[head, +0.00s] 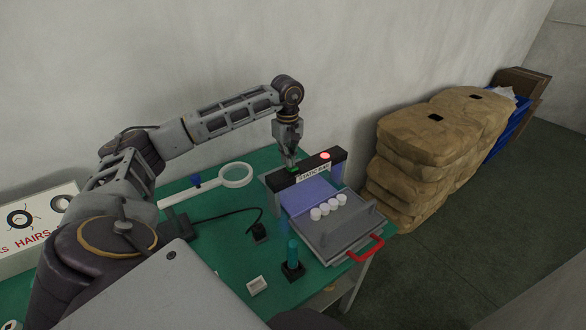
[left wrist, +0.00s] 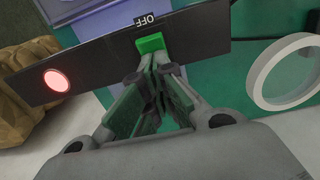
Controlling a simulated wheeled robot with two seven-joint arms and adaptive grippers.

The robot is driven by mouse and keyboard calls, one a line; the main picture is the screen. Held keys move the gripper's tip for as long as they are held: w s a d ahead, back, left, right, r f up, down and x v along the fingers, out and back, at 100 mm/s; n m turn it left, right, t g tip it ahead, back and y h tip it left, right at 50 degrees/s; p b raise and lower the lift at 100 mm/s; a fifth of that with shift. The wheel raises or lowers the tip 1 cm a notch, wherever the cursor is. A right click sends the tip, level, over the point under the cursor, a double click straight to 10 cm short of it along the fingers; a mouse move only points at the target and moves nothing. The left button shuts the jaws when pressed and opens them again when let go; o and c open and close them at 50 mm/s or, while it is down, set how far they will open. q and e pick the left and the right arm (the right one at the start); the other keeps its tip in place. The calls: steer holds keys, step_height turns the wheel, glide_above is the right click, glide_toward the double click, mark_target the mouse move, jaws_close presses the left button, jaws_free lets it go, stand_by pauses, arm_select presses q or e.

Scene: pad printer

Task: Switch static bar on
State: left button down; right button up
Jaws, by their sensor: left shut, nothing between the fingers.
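The static bar (head: 337,155) is a dark bar with a white "STATIC BAR" label, standing at the back of the green table. Its round lamp (head: 325,155) glows red; the lamp also shows in the left wrist view (left wrist: 58,80). A green switch (left wrist: 150,43) sits on the bar next to a label reading "OFF" (left wrist: 147,20). My left gripper (head: 291,160) is shut and empty, pointing down at the switch. In the left wrist view its fingertips (left wrist: 156,62) are right at the green switch; I cannot tell whether they touch. My right gripper is not in view.
In front of the bar is a grey tray (head: 335,238) with several white caps and a red handle (head: 366,250). Brown sacks (head: 430,140) stand to the right.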

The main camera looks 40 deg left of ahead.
arm_select(q)
steer(key=shift+r+p, duration=1.5)
steer(key=shift+r, duration=0.55)
steer(key=shift+r, duration=0.65)
step_height(320, 180, up, 11)
steer(key=shift+f, duration=0.2)
